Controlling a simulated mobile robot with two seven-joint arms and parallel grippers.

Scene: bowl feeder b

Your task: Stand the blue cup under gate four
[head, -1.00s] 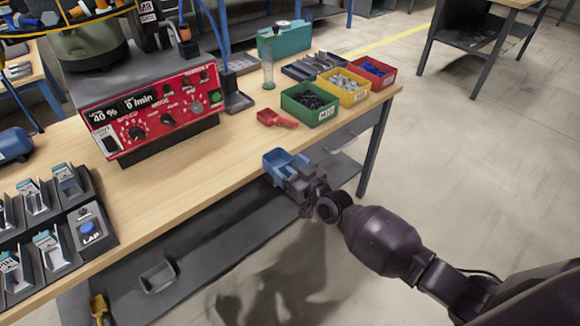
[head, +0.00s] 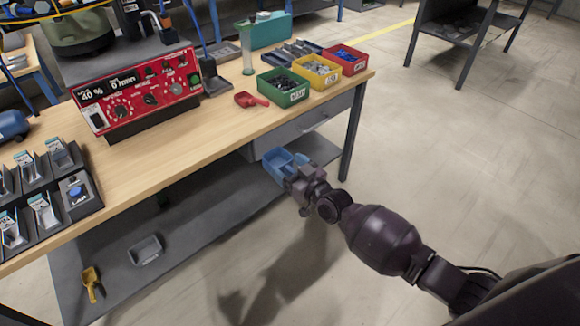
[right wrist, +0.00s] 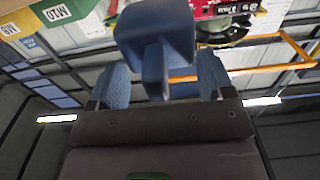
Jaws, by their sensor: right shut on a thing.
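The blue cup (head: 279,163) is a small open-topped, box-like vessel in the head view, in front of the bench's front edge. My right gripper (head: 298,172) is shut on it. In the right wrist view, the blue cup (right wrist: 155,40) stands up between the two fingers of my right gripper (right wrist: 160,85), with a narrow part running down between them. At the left of the head view, a dark rack (head: 45,190) holds several pale upright units. I cannot read gate numbers on them, so I cannot tell which is gate four. My left gripper is not in view.
The wooden bench (head: 165,165) carries a red control panel (head: 140,90), a red scoop (head: 250,99) and green (head: 284,92), yellow and red bins. The bench middle is clear.

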